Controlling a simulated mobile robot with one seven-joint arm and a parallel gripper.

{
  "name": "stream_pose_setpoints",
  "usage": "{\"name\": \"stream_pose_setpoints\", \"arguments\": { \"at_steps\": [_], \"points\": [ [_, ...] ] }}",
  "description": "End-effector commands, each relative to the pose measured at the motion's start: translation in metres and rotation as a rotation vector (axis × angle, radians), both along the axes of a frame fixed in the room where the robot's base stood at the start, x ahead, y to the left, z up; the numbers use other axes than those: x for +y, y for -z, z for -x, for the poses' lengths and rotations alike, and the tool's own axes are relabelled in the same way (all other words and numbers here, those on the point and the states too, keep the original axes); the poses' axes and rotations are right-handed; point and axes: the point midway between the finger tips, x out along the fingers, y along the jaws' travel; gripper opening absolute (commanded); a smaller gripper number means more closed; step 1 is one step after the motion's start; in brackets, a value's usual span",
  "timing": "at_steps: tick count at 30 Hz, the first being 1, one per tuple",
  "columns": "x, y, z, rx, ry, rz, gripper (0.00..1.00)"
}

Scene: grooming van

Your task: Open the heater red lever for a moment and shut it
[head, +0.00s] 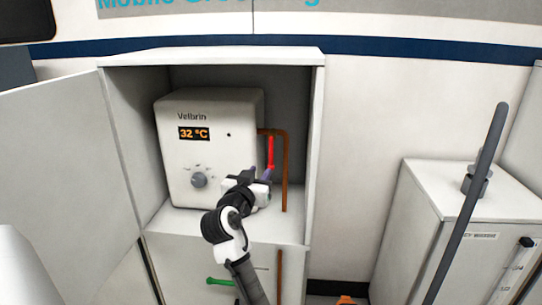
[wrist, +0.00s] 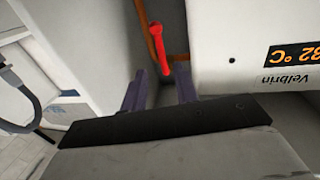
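The heater (head: 225,140) is a white box marked "Velbrin" with a 32 °C display, standing in an open cabinet. Its red lever (head: 270,153) hangs down beside the copper pipe on the heater's right side. My gripper (head: 261,175) is at the lever's lower part. In the wrist view, which shows the heater upside down, the red lever (wrist: 157,48) lies ahead of my gripper (wrist: 160,85), with one end between the two fingers. The fingers are apart, with gaps showing beside the lever. Contact with the lever cannot be told.
A copper pipe (head: 286,175) runs down close to the lever. The cabinet's side wall (head: 315,150) is just to the right. The open door (head: 65,170) is at left. A green handle (head: 219,282) sits lower down. A white cabinet (head: 420,225) stands at right.

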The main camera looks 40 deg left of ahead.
Motion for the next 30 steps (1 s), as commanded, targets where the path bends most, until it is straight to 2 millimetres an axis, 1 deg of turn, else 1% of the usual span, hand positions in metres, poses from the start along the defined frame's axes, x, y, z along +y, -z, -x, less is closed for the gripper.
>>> {"name": "stream_pose_setpoints", "arguments": {
  "at_steps": [1,3,9,12,15,21,29,30],
  "points": [
    [0.003,-0.003,-0.011,0.001,0.003,0.001,0.29],
    [0.008,-0.003,-0.026,0.0,0.002,0.002,0.29],
    [0.024,-0.003,-0.065,-0.001,0.0,0.002,0.29],
    [0.029,-0.003,-0.081,0.0,0.0,0.001,0.29],
    [0.034,-0.002,-0.092,-0.002,-0.001,0.002,0.29],
    [0.038,-0.001,-0.103,-0.001,-0.003,0.0,0.29],
    [0.039,-0.001,-0.104,-0.001,-0.003,0.0,0.29],
    [0.039,-0.001,-0.104,-0.001,-0.003,0.0,0.27]
  ]
}}
